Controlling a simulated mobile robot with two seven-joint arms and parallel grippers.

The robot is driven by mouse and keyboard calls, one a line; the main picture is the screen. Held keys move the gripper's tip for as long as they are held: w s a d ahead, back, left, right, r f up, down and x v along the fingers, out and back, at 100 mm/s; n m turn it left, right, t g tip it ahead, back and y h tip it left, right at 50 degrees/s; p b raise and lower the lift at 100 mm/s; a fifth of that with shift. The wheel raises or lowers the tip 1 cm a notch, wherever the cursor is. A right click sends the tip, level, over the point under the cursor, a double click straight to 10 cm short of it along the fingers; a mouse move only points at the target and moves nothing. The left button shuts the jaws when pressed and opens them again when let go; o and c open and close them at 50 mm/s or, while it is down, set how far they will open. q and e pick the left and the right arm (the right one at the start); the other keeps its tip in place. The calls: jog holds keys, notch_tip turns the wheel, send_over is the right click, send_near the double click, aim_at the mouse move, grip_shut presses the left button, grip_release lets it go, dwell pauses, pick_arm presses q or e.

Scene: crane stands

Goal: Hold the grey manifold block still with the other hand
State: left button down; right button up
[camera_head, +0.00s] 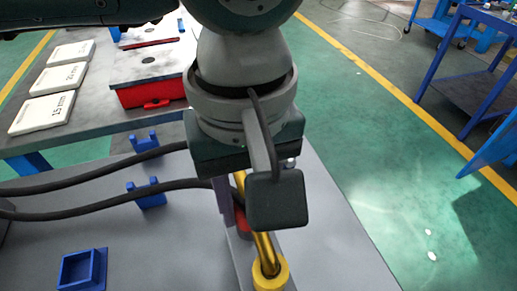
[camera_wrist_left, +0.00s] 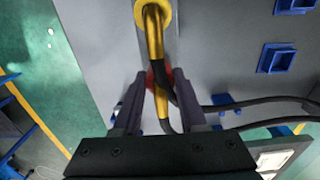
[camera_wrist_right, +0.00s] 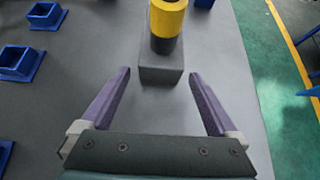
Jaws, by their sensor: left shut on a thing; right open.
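The grey manifold block (camera_wrist_right: 161,72) stands on the grey bench top in the right wrist view, with a black band and a yellow collar (camera_wrist_right: 167,18) on top. My right gripper (camera_wrist_right: 158,72) is open, its two fingers apart on the near side of the block; it is outside the head view. The collar shows at the bottom of the head view (camera_head: 270,277). A gold pipe (camera_wrist_left: 154,40) runs from the collar between the fingers of my left gripper (camera_wrist_left: 159,73). That gripper is shut on the pipe; whether the black hose beside it is gripped too is unclear.
Black hoses (camera_head: 85,211) run left past blue clips (camera_head: 147,194). A blue square socket (camera_head: 82,270) sits on the bench at left. A red case (camera_head: 150,91) and white labelled plates (camera_head: 43,112) lie on the far table.

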jog(key=shift+x, duration=1.7)
grip_shut()
dwell(0.4)
